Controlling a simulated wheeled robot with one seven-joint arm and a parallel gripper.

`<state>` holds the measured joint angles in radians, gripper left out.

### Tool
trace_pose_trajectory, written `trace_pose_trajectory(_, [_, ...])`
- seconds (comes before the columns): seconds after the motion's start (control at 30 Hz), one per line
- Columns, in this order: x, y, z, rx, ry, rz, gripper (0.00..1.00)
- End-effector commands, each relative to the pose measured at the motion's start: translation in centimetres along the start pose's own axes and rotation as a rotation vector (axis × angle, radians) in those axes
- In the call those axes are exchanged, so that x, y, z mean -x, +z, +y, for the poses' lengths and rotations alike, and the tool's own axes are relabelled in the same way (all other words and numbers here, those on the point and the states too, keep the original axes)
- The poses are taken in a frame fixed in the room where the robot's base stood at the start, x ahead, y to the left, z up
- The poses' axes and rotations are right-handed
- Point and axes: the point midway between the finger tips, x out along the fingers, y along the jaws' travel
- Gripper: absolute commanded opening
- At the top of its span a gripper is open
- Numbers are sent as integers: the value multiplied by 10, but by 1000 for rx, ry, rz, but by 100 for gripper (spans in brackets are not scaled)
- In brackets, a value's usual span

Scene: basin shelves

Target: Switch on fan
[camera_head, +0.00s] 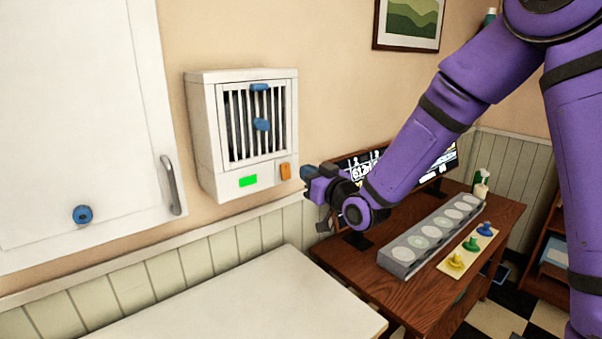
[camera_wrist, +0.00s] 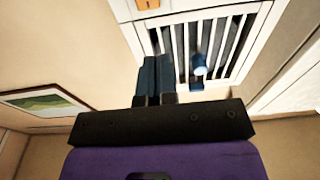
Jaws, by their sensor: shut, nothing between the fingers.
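The fan is a white box (camera_head: 205,130) on the wall with a barred grille in front. It shows in the wrist view too (camera_wrist: 262,8). Two blue parts (camera_head: 261,124) show at the grille. My gripper (camera_head: 306,172) is shut and empty, just right of the orange switch in the head view. In the wrist view, my closed fingers (camera_wrist: 157,75) are below the orange switch (camera_wrist: 147,4). I cannot tell whether they touch it.
A white cabinet door (camera_head: 75,120) with a grey handle and a blue knob is at left. A white counter (camera_head: 250,305) lies below the fan. A wooden desk (camera_head: 395,295) at right holds a screen, a grey strip of round pads and coloured pegs. A framed picture (camera_head: 408,22) hangs above.

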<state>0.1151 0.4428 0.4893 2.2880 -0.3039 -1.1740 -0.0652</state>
Motion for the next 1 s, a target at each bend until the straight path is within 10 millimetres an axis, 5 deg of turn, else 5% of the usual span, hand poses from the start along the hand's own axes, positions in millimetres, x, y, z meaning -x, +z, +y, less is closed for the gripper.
trace_pose_trajectory(0.4, [54, -14, 0, 1, 1, 0, 0])
trace_pose_trajectory(1.0, [62, -20, 4, 30, 21, -56, 0])
